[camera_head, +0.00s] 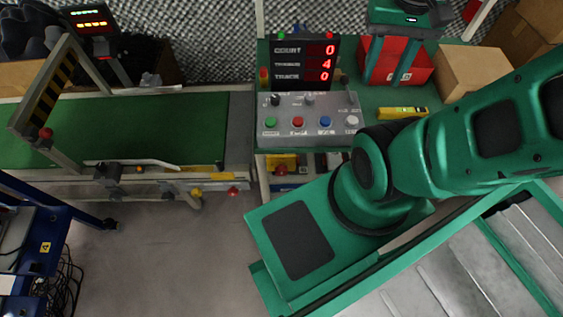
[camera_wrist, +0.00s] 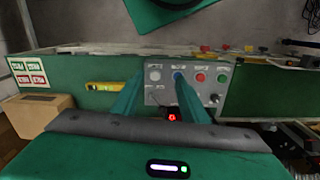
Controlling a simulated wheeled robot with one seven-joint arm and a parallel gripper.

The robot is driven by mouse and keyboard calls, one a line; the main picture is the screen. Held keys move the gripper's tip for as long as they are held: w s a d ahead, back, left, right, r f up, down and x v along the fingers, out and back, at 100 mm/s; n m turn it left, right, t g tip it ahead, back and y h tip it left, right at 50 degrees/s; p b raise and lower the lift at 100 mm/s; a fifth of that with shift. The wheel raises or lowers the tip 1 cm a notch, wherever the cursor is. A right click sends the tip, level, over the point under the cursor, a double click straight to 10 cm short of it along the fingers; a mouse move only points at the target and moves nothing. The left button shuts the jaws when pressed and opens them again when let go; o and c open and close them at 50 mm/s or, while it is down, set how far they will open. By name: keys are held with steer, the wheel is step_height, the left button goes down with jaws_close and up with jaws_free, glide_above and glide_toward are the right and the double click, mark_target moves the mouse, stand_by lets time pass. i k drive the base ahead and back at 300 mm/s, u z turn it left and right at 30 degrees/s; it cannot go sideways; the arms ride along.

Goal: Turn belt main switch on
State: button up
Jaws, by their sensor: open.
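The grey control panel (camera_head: 335,112) stands on the green bench, with a row of green, red, blue and white buttons. Behind them are a black rotary knob (camera_head: 275,99) and a grey knob (camera_head: 309,99). The labels are too small to read, so I cannot tell which control is the belt main switch. My gripper (camera_head: 388,79) is open and empty, behind and right of the panel, above a red box. In the wrist view its two green fingers are spread, and the right one hides part of the panel (camera_wrist: 163,96). The black knob (camera_wrist: 214,98) shows right of that finger.
A counter display (camera_head: 304,62) with red digits stands behind the panel. The green conveyor belt (camera_head: 150,125) runs to the left. The red box (camera_head: 400,68), a cardboard box (camera_head: 473,70) and a yellow level (camera_head: 403,112) lie right of the panel.

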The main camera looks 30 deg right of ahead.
mark_target(280, 170)
steer(key=z, duration=0.5)
steer(key=k, duration=1.3)
steer(key=u, duration=0.8)
steer(key=i, duration=0.5)
steer(key=z, duration=0.05)
